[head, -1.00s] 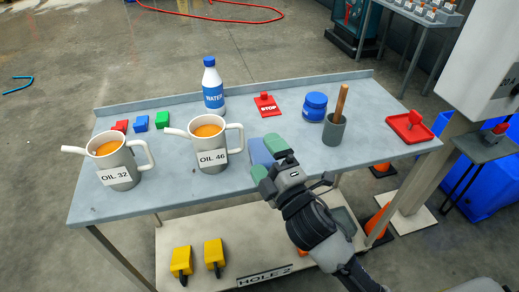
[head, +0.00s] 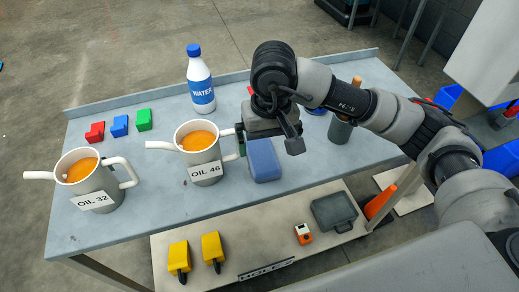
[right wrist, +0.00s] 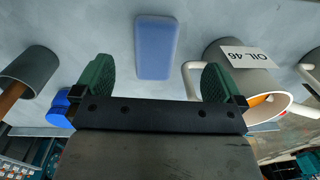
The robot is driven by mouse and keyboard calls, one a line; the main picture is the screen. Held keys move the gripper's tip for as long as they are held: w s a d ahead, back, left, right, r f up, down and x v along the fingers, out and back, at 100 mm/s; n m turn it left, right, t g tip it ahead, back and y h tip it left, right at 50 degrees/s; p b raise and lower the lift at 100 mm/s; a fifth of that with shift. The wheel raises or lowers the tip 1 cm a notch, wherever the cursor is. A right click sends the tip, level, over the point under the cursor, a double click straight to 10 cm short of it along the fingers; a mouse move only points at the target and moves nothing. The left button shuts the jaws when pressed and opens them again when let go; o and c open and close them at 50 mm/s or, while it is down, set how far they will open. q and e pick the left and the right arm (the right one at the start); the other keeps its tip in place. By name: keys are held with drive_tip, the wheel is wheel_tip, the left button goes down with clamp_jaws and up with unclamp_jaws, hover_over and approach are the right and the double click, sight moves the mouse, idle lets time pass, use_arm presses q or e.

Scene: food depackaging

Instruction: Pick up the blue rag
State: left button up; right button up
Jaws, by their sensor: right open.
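The blue rag (head: 263,160) is a flat, folded rectangle lying on the grey table, to the right of the OIL 46 jug. My right gripper (head: 267,140) is open and points down just behind the rag, partly hiding its far edge. In the right wrist view the rag (right wrist: 156,48) lies ahead of the gap between the two green fingers (right wrist: 155,75), apart from both. The gap is wider than the rag. My left gripper is out of view.
The OIL 46 jug (head: 203,163) stands close by the left finger. Further left are the OIL 32 jug (head: 93,190) and red, blue and green blocks (head: 120,126). A water bottle (head: 200,85) stands behind. A grey cup (head: 340,130) with a wooden handle is right.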

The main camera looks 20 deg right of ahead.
sight(267, 168)
drive_tip(key=shift+w+d+f, duration=0.15)
drive_tip(key=shift+d+f, duration=0.15)
wheel_tip(267, 168, down, 4)
drive_tip(key=shift+f+p, duration=0.15)
drive_tip(key=shift+p, duration=0.2)
drive_tip(key=f, duration=0.1)
drive_tip(key=f+p, duration=0.1)
drive_tip(key=f, duration=0.3)
drive_tip(key=shift+s+a+p, duration=0.2)
drive_tip(key=shift+a+p, duration=0.05)
drive_tip(key=shift+p, duration=0.05)
drive_tip(key=shift+f, duration=0.25)
drive_tip(key=shift+c, duration=0.5)
drive_tip(key=c, duration=0.8)
drive_tip(key=shift+w+r, duration=0.1)
